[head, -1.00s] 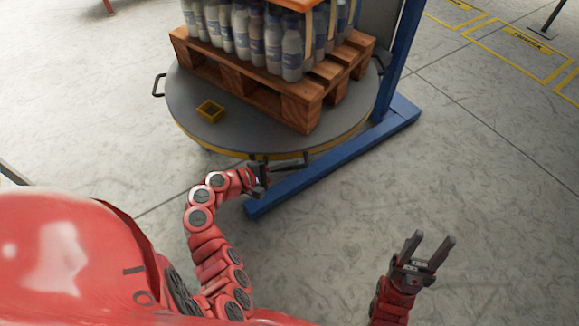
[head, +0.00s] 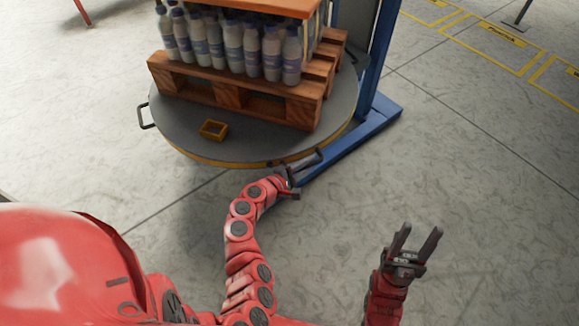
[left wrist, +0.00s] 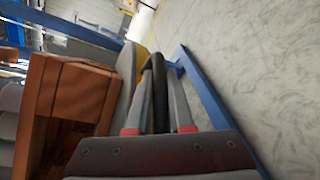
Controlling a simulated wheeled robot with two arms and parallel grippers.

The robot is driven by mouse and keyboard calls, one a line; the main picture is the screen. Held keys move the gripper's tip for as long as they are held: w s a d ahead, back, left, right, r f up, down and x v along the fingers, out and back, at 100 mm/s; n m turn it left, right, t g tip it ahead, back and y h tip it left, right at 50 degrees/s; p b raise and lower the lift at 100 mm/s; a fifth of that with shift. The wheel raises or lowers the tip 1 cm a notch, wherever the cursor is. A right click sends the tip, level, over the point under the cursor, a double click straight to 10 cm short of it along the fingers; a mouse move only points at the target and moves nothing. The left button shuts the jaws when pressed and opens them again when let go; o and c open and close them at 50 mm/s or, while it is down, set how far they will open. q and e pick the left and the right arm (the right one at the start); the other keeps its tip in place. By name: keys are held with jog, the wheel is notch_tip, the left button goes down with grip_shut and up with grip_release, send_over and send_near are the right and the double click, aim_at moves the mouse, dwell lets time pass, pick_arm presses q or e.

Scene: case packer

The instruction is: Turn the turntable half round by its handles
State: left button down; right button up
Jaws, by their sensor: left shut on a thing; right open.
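The round grey turntable (head: 178,121) with a yellow rim carries a wooden pallet (head: 225,92) loaded with several bottles (head: 228,45). One handle (head: 143,117) stands free on its left edge in the head view. My left gripper (head: 303,167) is at the near right rim, shut on a dark handle. That handle (left wrist: 159,90) lies between the fingers (left wrist: 158,112) in the left wrist view; the fingers partly hide it. My right gripper (head: 418,243) is open and empty, fingers pointing up the picture, well apart from the turntable.
The floor on the right is clear.

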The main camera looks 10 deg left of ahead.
pick_arm(q)
jog(key=shift+w+d+r+n+t+y, duration=0.1)
jog(key=shift+w+d+n+t+y, duration=0.2)
jog(key=shift+w+d, duration=0.35)
jog(key=shift+s, duration=0.1)
jog(key=c, duration=0.8)
grip_release()
jog(key=shift+s, duration=0.1)
jog(key=p+v, duration=0.1)
jog(key=v, duration=1.6)
jog(key=shift+p, duration=0.3)
jog(key=shift+s+r, duration=0.1)
jog(key=shift+s, duration=0.05)
